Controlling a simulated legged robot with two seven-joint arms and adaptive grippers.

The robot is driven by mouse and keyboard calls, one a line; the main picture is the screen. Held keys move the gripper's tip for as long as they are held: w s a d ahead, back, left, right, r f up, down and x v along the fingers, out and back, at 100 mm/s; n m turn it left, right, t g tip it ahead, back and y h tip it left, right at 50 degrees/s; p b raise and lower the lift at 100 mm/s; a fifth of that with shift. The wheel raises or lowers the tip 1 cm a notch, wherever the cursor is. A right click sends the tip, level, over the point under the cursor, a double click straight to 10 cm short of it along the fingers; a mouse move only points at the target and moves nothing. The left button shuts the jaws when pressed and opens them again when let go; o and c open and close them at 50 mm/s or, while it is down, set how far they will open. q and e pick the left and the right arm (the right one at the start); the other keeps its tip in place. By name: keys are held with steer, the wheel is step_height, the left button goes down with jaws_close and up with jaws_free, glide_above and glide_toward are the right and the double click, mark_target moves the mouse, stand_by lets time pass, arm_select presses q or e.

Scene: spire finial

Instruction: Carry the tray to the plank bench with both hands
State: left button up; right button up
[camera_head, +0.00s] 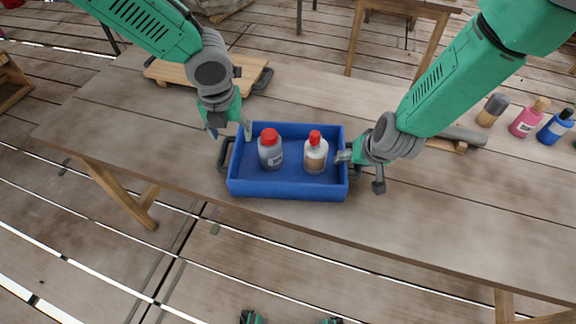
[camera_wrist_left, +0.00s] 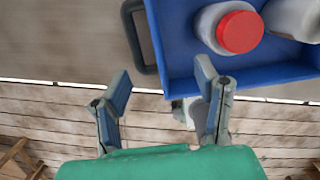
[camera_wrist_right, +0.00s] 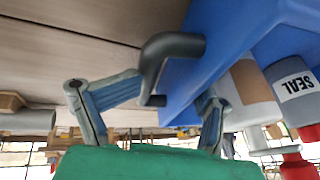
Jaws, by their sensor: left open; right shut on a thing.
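The blue tray (camera_head: 290,190) sits on a long wooden table (camera_head: 130,125). It holds a grey bottle with a red cap (camera_head: 270,152) and a white-and-brown bottle with a red cap (camera_head: 315,155), both upright. My left gripper (camera_head: 229,131) is open at the tray's back left corner. In the left wrist view, the tray's dark left handle (camera_wrist_left: 138,35) lies beyond the spread fingers and apart from them. My right gripper (camera_head: 360,172) is shut on the tray's dark right handle (camera_wrist_right: 165,55). I cannot tell which surface is the plank bench.
A wooden board (camera_head: 180,72) with a dark handle lies at the back left. Several small bottles, one pink (camera_head: 528,120), stand at the right beside a grey cylindrical thing (camera_head: 462,134). Another wooden table (camera_head: 420,5) stands behind. The table's front strip is clear.

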steer(key=shift+s+a+f, duration=0.1)
steer(key=shift+s+a, duration=0.05)
steer(key=shift+r, duration=0.2)
arm_select(q)
step_height(320, 180, up, 2)
steer(key=shift+s+r, duration=0.1)
steer(key=shift+s, duration=0.05)
arm_select(e)
steer(key=v, duration=1.1)
steer(key=shift+d+r, duration=0.25)
steer(key=shift+d, duration=0.05)
